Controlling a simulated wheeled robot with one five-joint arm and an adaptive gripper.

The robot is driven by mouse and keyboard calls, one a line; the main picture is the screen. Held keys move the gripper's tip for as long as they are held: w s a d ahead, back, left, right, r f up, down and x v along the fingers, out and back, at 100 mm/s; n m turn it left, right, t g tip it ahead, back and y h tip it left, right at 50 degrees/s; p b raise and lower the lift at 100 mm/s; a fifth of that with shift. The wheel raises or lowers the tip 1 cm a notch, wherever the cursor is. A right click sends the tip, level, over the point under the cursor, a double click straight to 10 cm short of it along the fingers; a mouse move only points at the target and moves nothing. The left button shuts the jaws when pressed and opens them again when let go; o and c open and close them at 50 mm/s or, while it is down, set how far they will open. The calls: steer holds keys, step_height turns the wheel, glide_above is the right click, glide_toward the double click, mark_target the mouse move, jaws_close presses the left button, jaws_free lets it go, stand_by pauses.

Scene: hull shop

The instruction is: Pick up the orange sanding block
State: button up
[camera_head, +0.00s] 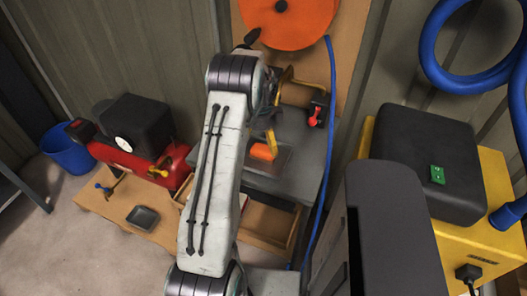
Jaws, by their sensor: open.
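The orange sanding block (262,152) lies on a dark tray or mat (284,158) on the grey bench top, right of my arm in the camera_head view. A small yellow piece (271,138) stands upright against or just behind it; I cannot tell whether they touch. My gripper (270,92) shows only as dark parts past the arm's elbow, above and behind the block in the picture. It is open and looks apart from the block. My white forearm hides much of it and the bench's left part.
A red compressor (140,160) and a small dark tray (143,217) are on the wooden surface at left. A red-handled valve (316,116) stands behind the block. A blue hose (329,130) hangs along the bench's right edge. A yellow machine (480,245) stands at right.

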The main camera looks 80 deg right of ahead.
mark_target(262, 150)
steer(key=shift+s+a+f+p, duration=0.15)
steer(key=shift+f+p, duration=0.25)
steer(key=shift+f, duration=1.75)
steer(key=c, duration=1.2)
steer(key=shift+r, duration=0.1)
steer(key=shift+c, duration=0.2)
